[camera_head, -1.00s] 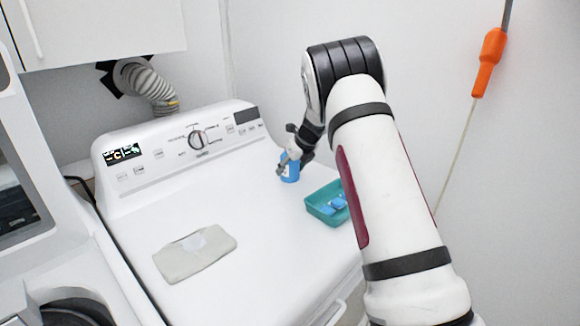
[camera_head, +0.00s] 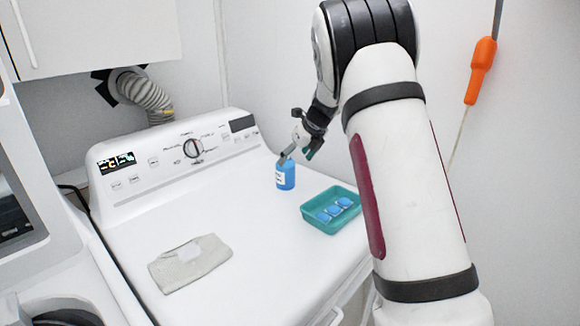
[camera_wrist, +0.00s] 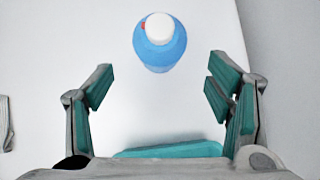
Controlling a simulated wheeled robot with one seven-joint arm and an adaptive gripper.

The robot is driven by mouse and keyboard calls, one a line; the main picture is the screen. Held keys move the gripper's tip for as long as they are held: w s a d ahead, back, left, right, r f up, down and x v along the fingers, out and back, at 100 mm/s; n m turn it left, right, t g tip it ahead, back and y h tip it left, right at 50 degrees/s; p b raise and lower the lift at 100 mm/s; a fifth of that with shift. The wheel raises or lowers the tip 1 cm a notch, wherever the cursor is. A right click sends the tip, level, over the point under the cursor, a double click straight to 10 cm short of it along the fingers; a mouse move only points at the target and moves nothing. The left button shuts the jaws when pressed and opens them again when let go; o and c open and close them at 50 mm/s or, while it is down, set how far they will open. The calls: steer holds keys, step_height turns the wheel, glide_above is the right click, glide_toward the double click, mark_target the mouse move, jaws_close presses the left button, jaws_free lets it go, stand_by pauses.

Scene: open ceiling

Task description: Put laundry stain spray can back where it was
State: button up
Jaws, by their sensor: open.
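The laundry stain spray can (camera_head: 285,176) is blue with a pale cap and stands upright on the white machine top, near its back right. In the wrist view the can (camera_wrist: 160,47) stands beyond the fingertips, roughly centred between them, with its white cap facing the camera. My gripper (camera_head: 298,152) is above and just behind the can in the head view. In the wrist view my gripper (camera_wrist: 163,82) is open with nothing between its teal finger pads.
A teal tray (camera_head: 313,217) with several blue packets lies right of the can. A folded beige cloth (camera_head: 165,279) lies at the front left. The control panel (camera_head: 130,170) rises along the back. The machine top between cloth and can is clear.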

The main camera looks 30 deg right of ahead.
steer(key=s+a+r+n+g+y, duration=0.1)
steer(key=s+a+r+n, duration=0.5)
steer(key=s+n, duration=0.3)
steer(key=s+a+r+n, duration=0.6)
steer(key=s+a+r, duration=0.1)
steer(key=s, duration=0.5)
steer(key=s+a+f+n+h, duration=0.1)
steer(key=s+a+f+n, duration=0.1)
steer(key=s+n, duration=0.7)
steer(key=s+a+f+n+h, duration=0.1)
steer(key=s+a+f+n, duration=0.1)
steer(key=s+n, duration=0.7)
steer(key=s, duration=0.6)
steer(key=shift+s+a+n+g, duration=0.2)
steer(key=shift+a+n+g, duration=0.05)
steer(key=shift+n+g, duration=0.15)
